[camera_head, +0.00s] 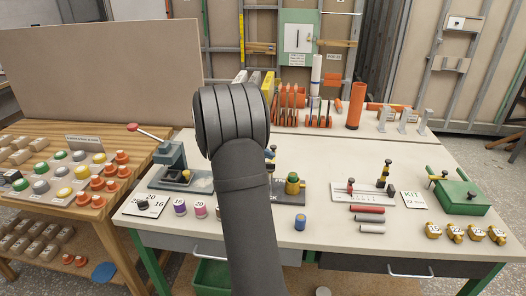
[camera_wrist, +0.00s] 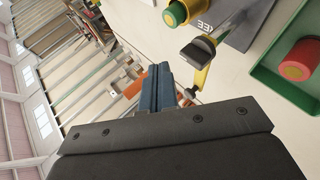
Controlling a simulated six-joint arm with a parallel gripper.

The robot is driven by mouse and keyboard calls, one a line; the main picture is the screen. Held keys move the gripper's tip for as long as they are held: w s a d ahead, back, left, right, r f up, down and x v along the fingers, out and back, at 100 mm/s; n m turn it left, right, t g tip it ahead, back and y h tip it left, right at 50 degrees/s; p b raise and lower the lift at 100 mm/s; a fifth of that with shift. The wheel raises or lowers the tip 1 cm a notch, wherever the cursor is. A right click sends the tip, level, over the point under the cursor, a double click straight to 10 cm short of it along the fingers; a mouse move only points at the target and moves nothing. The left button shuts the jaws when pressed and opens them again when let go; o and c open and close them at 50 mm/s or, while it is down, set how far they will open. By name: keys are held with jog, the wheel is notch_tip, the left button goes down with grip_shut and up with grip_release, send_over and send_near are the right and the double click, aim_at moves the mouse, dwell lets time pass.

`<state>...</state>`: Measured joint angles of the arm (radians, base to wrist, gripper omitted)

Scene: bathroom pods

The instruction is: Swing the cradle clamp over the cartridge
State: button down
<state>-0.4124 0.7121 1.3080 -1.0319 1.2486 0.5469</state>
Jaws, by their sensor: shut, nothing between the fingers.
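My gripper (camera_wrist: 158,88) shows in the wrist view as blue fingers closed together with nothing between them. In the wrist view, a black-knobbed yellow lever (camera_wrist: 203,72), perhaps the cradle clamp, lies right of the fingertips and looks apart from them. Beyond it is a green-and-yellow round part (camera_wrist: 175,13) beside a dark lettered plate (camera_wrist: 238,22). In the head view, a green-and-yellow part (camera_head: 292,185) stands on a dark base plate (camera_head: 291,198). My arm hides that plate's left side and my gripper there. I cannot tell which part is the cartridge.
A grey-green lever press (camera_head: 172,160) stands left of my arm. A blue cylinder (camera_head: 300,222) stands in front of the base plate. Orange pipes (camera_head: 356,105) stand behind.

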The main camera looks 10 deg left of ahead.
jog(key=w+a+f+n+t, duration=0.1)
jog(key=a+f+n+t, duration=0.2)
jog(key=a+n+t, duration=0.1)
jog(key=w+a+f+n+t, duration=0.1)
jog(key=a+f+n+t, duration=0.2)
jog(key=a, duration=0.5)
jog(key=shift+w+a+f+n+t, duration=0.2)
jog(key=shift+n+t, duration=0.5)
jog(key=shift+t, duration=0.7)
jog(key=shift+d, duration=0.1)
jog(key=s+d+x, duration=0.1)
jog(key=d+x, duration=0.1)
jog(key=x, duration=1)
jog(key=shift+d, duration=0.4)
jog(key=shift+w+d, duration=0.1)
jog(key=shift+w, duration=0.05)
